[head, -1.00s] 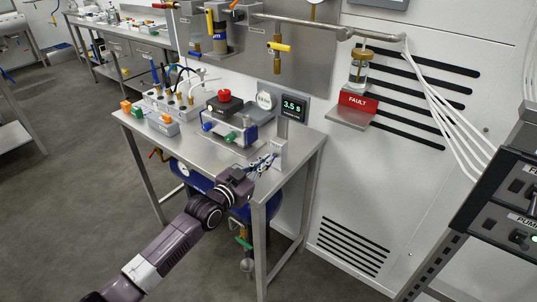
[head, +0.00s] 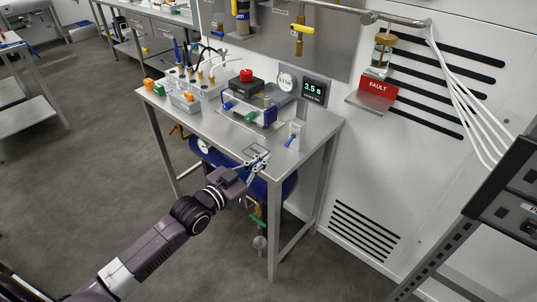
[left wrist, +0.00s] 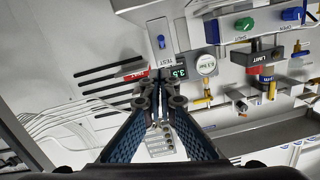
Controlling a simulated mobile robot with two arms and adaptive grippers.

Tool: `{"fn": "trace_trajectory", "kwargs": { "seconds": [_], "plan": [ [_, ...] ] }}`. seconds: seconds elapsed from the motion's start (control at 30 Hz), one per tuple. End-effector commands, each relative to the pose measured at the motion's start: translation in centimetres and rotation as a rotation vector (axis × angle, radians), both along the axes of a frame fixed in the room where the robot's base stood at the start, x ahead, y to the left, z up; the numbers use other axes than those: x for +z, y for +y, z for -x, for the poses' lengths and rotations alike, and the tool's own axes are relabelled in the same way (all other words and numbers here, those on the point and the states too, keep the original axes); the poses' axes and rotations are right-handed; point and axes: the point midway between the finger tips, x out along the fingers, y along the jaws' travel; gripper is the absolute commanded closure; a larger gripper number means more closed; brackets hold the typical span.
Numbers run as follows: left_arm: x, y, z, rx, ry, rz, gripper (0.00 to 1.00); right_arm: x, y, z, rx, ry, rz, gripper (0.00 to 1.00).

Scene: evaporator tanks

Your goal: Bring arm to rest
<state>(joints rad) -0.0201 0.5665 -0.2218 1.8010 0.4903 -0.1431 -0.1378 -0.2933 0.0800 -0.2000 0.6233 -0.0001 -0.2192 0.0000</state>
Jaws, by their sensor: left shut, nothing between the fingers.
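My left gripper (head: 259,162) is at the front edge of the steel bench (head: 225,133), in front of the small test switch post (head: 295,132) with its blue lever. The gripper is shut and empty, and apart from the post. In the left wrist view the closed fingertips (left wrist: 160,92) point toward the bench fittings, with the blue test lever (left wrist: 161,41) above them. My right gripper is not in view.
A dark panel (head: 510,185) stands at right. Floor at left is clear.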

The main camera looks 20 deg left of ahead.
Motion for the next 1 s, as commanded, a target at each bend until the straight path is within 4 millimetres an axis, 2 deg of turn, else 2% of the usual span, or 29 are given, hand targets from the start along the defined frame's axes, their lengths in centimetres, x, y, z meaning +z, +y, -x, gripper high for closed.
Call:
{"fn": "trace_trajectory", "kwargs": {
  "seconds": [0.2, 0.53, 0.63, 0.67, 0.77, 0.87, 0.9, 0.97, 1.0],
  "plan": [
    [0.0, 0.1, 0.3, 0.0, -0.001, -0.001, 1.0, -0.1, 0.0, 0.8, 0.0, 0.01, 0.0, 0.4],
    [-0.1, 0.1, 0.2, 0.0, 0.0, 0.0, 1.0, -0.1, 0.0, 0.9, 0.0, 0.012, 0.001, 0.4],
    [-1.3, 0.4, 0.3, 0.011, 0.021, -0.002, 1.0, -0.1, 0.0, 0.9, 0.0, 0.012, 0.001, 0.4],
    [-2.1, 0.6, 0.3, 0.017, 0.034, -0.003, 1.0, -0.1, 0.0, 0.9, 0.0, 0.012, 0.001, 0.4],
    [-6.8, 1.8, 0.7, 0.056, 0.109, -0.01, 1.0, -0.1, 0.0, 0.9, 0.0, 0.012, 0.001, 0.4],
    [-13.5, 3.3, 2.1, 0.107, 0.222, -0.024, 1.0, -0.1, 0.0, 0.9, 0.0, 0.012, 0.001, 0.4],
    [-16.4, 3.9, 3.0, 0.128, 0.271, -0.031, 1.0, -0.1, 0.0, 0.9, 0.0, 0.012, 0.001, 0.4],
    [-20.7, 4.6, 4.6, 0.155, 0.344, -0.042, 1.0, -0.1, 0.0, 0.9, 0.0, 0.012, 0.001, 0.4],
    [-23.4, 5.0, 5.9, 0.171, 0.393, -0.05, 1.0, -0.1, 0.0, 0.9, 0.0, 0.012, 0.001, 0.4]
  ]
}}
